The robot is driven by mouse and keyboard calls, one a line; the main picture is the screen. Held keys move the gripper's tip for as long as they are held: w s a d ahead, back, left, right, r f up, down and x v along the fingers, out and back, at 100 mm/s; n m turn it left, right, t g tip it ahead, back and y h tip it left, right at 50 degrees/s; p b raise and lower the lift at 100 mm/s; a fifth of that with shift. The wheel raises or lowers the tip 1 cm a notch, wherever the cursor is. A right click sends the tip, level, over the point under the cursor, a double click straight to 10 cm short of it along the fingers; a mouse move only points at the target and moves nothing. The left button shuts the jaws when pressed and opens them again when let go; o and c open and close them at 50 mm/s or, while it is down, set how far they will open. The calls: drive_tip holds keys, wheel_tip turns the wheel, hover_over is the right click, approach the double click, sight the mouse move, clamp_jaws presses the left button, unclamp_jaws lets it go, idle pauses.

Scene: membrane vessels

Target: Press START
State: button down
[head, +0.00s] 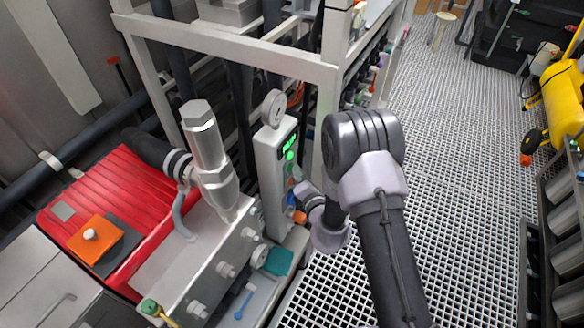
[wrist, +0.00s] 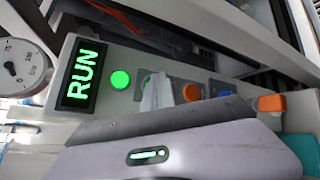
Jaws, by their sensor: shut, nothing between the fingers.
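The control panel (head: 268,158) is a narrow grey-white box below a round gauge. In the wrist view its display (wrist: 83,74) reads RUN in green. A round green light (wrist: 120,79) glows beside it. My gripper (wrist: 155,92) is shut and empty, its pale fingertips over the panel between the green light and an orange button (wrist: 191,92). The fingertips cover most of the button spot there, so START and any label are hidden. I cannot tell whether they touch it. A blue button (wrist: 222,88) lies farther right. In the head view my gripper (head: 300,190) is at the panel's right face.
A pressure gauge (head: 274,108) stands on top of the panel. A metal frame (head: 230,42) rises close behind it. An orange knob (wrist: 271,103) sticks out past the buttons. A red ribbed cover (head: 125,200) lies left. The grating floor (head: 450,150) at right is open.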

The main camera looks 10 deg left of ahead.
idle(0.5)
drive_tip(key=shift+s+d, duration=0.3)
drive_tip(key=shift+d, duration=0.4)
drive_tip(key=d, duration=0.1)
drive_tip(key=s+d, duration=0.1)
drive_tip(key=d, duration=0.2)
drive_tip(key=shift+s+d, duration=0.35)
idle(0.4)
